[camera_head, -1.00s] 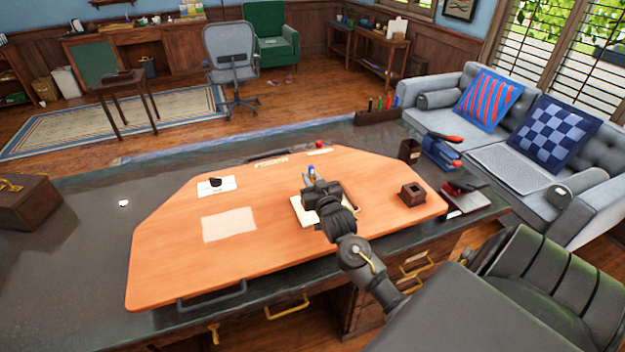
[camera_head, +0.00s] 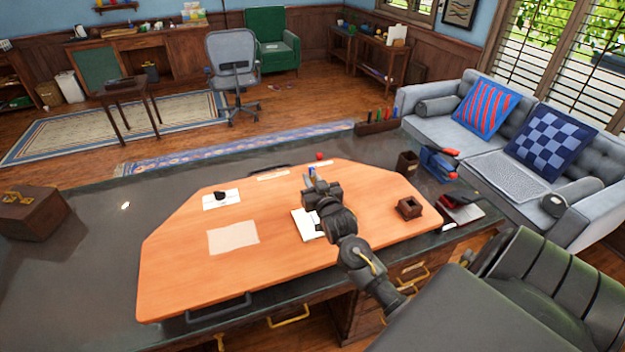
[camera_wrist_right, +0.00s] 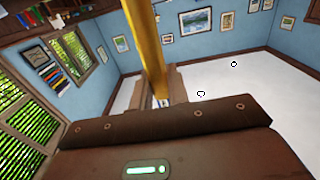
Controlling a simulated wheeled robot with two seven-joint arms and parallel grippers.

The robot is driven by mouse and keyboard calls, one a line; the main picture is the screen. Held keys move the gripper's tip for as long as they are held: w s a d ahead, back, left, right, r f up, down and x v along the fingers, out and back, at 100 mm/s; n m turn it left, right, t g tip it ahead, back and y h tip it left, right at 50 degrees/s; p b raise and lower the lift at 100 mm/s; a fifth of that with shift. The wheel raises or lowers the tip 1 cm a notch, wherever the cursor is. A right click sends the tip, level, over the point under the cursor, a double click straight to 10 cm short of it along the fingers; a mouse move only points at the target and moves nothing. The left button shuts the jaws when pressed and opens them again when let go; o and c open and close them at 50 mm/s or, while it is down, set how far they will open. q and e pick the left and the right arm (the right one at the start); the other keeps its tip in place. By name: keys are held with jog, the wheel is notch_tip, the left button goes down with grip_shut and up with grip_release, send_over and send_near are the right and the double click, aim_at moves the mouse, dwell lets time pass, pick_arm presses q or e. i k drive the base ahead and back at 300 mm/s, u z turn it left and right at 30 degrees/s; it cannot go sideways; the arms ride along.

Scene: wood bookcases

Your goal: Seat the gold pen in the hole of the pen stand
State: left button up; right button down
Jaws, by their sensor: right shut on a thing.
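My right gripper (camera_head: 310,188) is over the middle of the orange desk board, above a white pad (camera_head: 305,222). In the right wrist view its fingers (camera_wrist_right: 162,88) are shut on the gold pen (camera_wrist_right: 150,45), which stands out lengthwise from between them. I cannot make out the pen in the head view. A small dark brown square block with an opening in its top (camera_head: 409,208), which looks like the pen stand, sits on the board's right part, to the right of the gripper and apart from it. My left gripper is not in view.
The orange board (camera_head: 180,260) lies on a dark desk. A dark cup (camera_head: 407,162), a blue holder (camera_head: 437,162) and a pen rack (camera_head: 377,127) stand toward the right and back. A paper sheet (camera_head: 233,237) lies flat at left. Room between gripper and block is clear.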

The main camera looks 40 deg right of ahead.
aim_at(410, 212)
jog(key=z, duration=2.05)
